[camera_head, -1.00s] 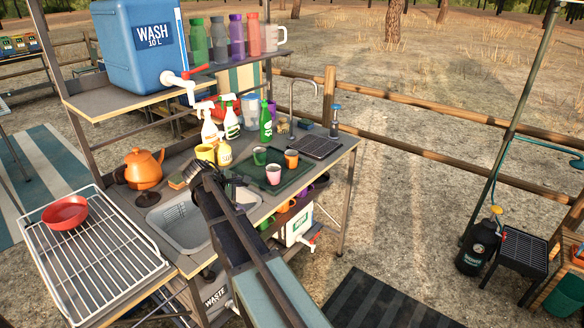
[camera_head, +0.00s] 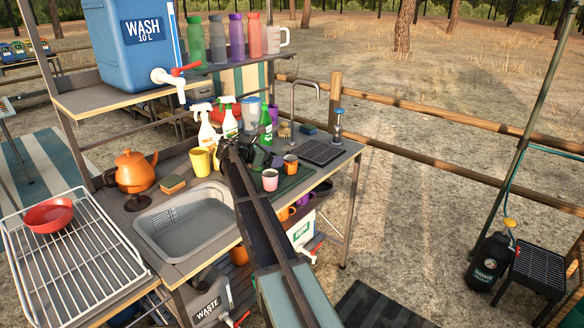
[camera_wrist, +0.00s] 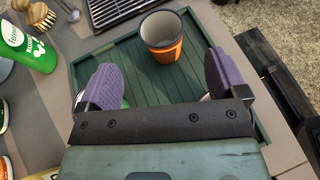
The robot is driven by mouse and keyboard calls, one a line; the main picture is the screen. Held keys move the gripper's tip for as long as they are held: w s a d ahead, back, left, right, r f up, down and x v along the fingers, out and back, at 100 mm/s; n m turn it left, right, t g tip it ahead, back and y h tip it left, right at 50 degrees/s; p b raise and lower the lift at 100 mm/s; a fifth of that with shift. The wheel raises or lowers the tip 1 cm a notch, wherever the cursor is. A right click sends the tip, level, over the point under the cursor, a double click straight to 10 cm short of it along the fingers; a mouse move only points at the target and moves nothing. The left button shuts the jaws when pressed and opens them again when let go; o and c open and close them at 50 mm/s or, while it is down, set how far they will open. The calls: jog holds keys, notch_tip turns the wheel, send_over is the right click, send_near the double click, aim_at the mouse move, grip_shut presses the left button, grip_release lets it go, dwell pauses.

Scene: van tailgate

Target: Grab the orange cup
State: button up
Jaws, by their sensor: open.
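The orange cup (camera_head: 290,163) stands upright on the green ribbed mat (camera_head: 299,178) on the counter. In the wrist view the orange cup (camera_wrist: 163,40) shows its pale inside and stands just beyond my gripper (camera_wrist: 157,75), roughly between the lines of the two purple fingers. My gripper (camera_head: 250,155) is open and empty, a short way from the cup. A pink cup (camera_head: 270,180) stands on the mat to the left of and nearer than the orange one. A green cup is mostly hidden behind my gripper; a bit of green shows beside the left finger in the wrist view.
A black drying rack (camera_head: 322,152) lies behind the orange cup. A green bottle (camera_head: 265,127), spray bottles and a yellow cup (camera_head: 201,161) stand to the left. The sink (camera_head: 185,222) is at the front left. A tap (camera_head: 293,105) rises behind. More cups hang below the counter.

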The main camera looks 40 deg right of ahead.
aim_at(291, 158)
jog(key=b+x, duration=0.2)
jog(key=x, duration=0.7)
jog(key=shift+b, duration=0.4)
jog(key=shift+a+r, duration=0.1)
jog(key=c, duration=1)
notch_tip(291, 158, up, 20)
jog(key=p, duration=2)
